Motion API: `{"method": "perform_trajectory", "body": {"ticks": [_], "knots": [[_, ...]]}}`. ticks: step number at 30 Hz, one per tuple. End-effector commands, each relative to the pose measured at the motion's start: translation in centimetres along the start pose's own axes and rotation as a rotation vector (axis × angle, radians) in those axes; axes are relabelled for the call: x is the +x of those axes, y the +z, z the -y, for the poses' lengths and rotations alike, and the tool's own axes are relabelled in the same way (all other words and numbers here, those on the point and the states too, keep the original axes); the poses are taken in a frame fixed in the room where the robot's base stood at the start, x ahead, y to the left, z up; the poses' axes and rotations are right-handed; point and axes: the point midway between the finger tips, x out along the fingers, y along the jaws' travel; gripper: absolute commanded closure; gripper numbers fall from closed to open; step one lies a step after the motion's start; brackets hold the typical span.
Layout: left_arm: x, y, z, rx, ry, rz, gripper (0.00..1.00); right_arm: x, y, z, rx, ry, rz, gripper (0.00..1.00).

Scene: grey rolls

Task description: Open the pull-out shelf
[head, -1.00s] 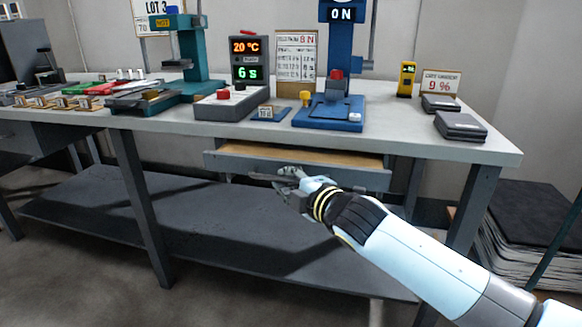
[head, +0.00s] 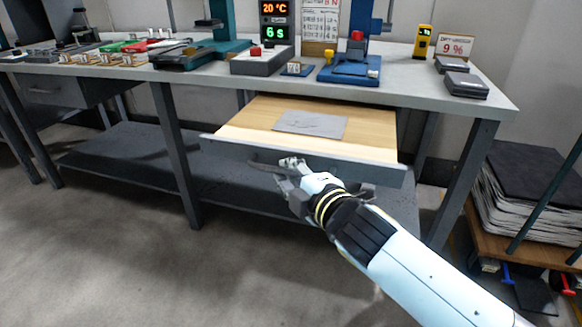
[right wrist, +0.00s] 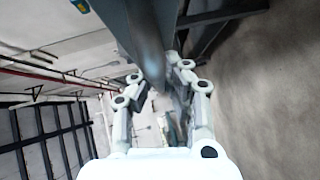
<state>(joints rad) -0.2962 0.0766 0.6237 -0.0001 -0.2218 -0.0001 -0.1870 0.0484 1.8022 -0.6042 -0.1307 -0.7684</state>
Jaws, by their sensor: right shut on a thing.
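The pull-out shelf (head: 370,128) stands well out from under the workbench top, with its pale wooden surface showing. A flat grey sheet (head: 311,123) lies on it. The grey front edge of the shelf (head: 230,145) faces me. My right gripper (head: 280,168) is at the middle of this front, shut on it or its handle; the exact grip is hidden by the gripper. In the right wrist view the fingers (right wrist: 160,85) close around a blurred grey bar-like edge (right wrist: 145,40). My left gripper does not show.
The workbench top (head: 410,97) carries a blue press (head: 352,68), a grey box with a red button (head: 262,60) and dark blocks (head: 466,84). A lower shelf (head: 125,150) runs beneath. A stack of sheets (head: 520,205) stands at the right. The floor in front is clear.

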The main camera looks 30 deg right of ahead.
Motion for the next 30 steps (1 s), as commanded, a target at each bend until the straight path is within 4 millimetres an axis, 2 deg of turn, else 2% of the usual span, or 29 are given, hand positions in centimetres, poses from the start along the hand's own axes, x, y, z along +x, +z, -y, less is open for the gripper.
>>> {"method": "perform_trajectory", "body": {"ticks": [8, 9, 11, 20, 25, 30], "knots": [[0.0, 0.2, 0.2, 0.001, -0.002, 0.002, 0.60, 0.0, -0.1, -0.3, 0.003, 0.008, -0.004, 1.00], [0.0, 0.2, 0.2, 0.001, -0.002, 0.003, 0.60, 0.0, -0.1, -0.3, 0.003, 0.008, -0.004, 0.86], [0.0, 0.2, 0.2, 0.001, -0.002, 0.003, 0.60, 0.0, -0.1, -0.3, 0.003, 0.007, -0.003, 0.79], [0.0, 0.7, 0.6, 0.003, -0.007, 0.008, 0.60, -0.2, 0.0, -0.1, 0.001, 0.003, -0.002, 0.79], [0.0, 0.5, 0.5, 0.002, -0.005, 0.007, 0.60, -2.4, 0.0, 0.0, 0.001, 0.000, -0.001, 0.79], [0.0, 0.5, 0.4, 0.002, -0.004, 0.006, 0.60, -6.7, 0.0, 0.0, 0.000, -0.001, -0.002, 0.79]]}}
